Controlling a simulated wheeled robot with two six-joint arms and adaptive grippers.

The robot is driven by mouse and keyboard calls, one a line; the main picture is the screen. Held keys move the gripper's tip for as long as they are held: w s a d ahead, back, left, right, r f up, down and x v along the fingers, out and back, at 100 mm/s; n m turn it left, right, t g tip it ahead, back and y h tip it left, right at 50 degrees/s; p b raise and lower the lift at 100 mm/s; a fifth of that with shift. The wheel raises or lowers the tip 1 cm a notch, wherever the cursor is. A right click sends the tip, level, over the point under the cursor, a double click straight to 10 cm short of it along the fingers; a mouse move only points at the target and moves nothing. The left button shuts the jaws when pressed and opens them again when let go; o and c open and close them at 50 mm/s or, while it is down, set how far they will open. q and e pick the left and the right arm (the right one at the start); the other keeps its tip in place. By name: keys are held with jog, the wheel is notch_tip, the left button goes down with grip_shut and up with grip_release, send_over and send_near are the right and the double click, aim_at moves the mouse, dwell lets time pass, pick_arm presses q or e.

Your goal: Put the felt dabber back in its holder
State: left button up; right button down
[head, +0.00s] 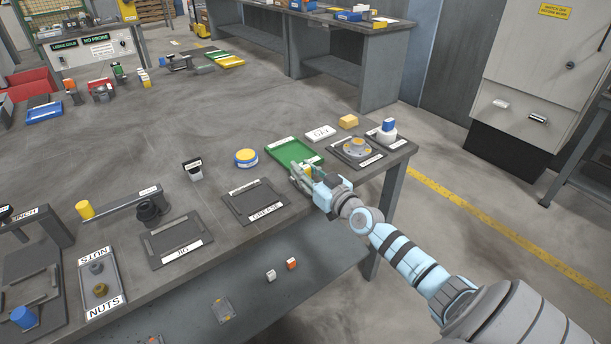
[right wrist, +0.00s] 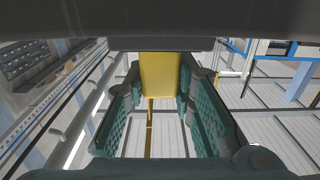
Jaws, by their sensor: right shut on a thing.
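My right gripper (head: 306,178) is at the near edge of the green tray (head: 286,149), by the table's front side. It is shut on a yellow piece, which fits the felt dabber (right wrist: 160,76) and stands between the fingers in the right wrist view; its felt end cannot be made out. In the head view only a sliver of yellow shows between the fingers. A small black block with a white label (head: 193,170) stands upright left of the blue-and-yellow round tin (head: 246,158). Which thing is the holder I cannot tell. My left gripper is not in view.
The grease tray (head: 256,203) lies left of my gripper.

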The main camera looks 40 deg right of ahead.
jog(key=shift+f, duration=0.15)
jog(key=c, duration=1.4)
grip_release()
jog(key=shift+o, duration=0.2)
